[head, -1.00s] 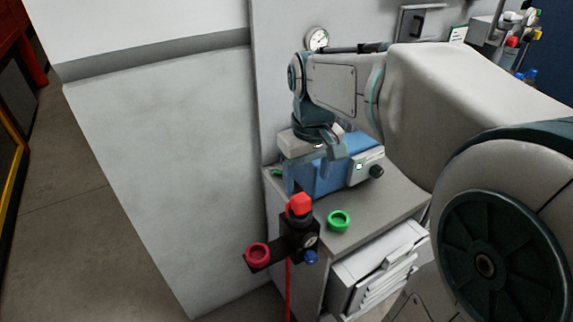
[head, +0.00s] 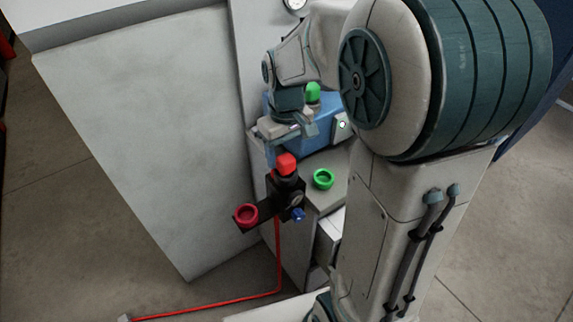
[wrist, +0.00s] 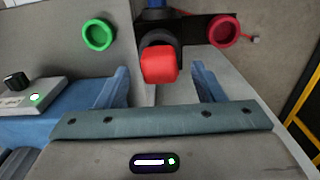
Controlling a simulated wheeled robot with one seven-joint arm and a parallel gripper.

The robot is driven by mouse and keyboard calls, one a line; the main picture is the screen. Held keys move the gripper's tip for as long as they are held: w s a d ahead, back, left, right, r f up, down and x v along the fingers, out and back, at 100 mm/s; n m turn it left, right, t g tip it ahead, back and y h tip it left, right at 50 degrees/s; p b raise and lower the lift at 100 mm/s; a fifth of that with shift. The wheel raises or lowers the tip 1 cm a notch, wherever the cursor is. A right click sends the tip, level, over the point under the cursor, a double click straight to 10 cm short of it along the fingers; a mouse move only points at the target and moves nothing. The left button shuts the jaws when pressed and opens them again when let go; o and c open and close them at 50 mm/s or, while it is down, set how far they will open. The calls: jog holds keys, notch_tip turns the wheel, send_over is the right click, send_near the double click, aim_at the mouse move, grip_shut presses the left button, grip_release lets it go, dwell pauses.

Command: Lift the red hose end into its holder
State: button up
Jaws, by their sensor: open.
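The red hose end (head: 286,163) stands upright in a black fitting on a dark bracket, in front of the grey cabinet. A red ring holder (head: 247,214) is at the bracket's left end. My gripper (head: 289,139) is open and empty, just above and behind the red hose end in the head view. In the wrist view the red hose end (wrist: 158,65) appears between the two blue fingers, with no contact visible. The red ring (wrist: 222,30) is beyond it to the right. The exact gap is hard to tell.
A green ring (head: 323,179) is right of the bracket, and a green cap (head: 313,92) shows behind my gripper. A blue knob (head: 298,215) is on the black fitting. A red hose (head: 210,303) runs down and along the floor. A large pale panel (head: 130,130) stands left.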

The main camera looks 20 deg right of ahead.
aim_at(286, 158)
notch_tip(286, 158, down, 3)
jog(key=shift+w+f, duration=0.1)
jog(key=shift+f, duration=0.1)
jog(key=shift+c, duration=0.3)
jog(key=c, duration=1.1)
jog(key=shift+r, duration=0.1)
